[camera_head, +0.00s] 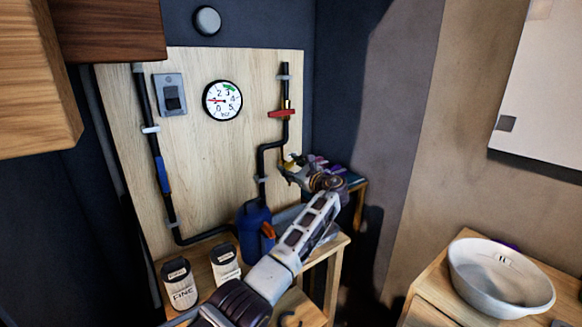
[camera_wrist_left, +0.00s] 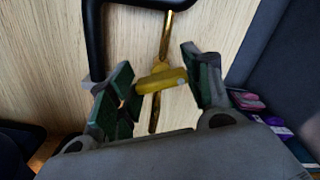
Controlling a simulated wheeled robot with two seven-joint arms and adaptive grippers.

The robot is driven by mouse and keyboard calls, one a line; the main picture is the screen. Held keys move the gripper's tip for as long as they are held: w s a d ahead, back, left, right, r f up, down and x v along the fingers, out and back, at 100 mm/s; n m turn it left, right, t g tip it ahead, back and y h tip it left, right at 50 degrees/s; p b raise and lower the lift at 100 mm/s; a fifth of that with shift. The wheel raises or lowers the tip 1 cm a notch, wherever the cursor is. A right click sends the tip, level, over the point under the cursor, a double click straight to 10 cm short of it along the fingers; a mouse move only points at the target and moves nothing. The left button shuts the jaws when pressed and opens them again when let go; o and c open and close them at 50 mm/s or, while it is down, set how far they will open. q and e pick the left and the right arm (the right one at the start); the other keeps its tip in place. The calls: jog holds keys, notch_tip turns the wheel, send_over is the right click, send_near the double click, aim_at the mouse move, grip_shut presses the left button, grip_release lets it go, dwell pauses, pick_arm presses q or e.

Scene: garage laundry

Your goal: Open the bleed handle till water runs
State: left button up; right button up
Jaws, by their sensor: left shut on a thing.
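The small yellow bleed handle (camera_wrist_left: 162,80) sits on a thin brass pipe (camera_wrist_left: 167,35) in front of the wooden board. My left gripper (camera_wrist_left: 150,88) is shut on it, with the handle lying crosswise between its two green-padded fingers. In the head view my left gripper (camera_head: 292,168) reaches up to the lower right of the board, and its fingers mostly hide the handle. No running water shows at the brass pipe. The round gauge (camera_head: 222,101) has a red needle pointing left. My right gripper is in neither view.
A red handle (camera_head: 282,113) crosses the black pipe above. A blue lever (camera_head: 161,173) is on the left pipe. A blue container (camera_head: 254,222) and two labelled tins (camera_head: 179,285) stand below. A white basin (camera_head: 500,279) is at right.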

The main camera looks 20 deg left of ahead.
pick_arm(q)
jog(key=shift+n, duration=0.3)
jog(key=o, duration=1)
jog(key=shift+s+d, duration=0.1)
jog(key=shift+v, duration=5.9)
jog(key=shift+c, duration=0.2)
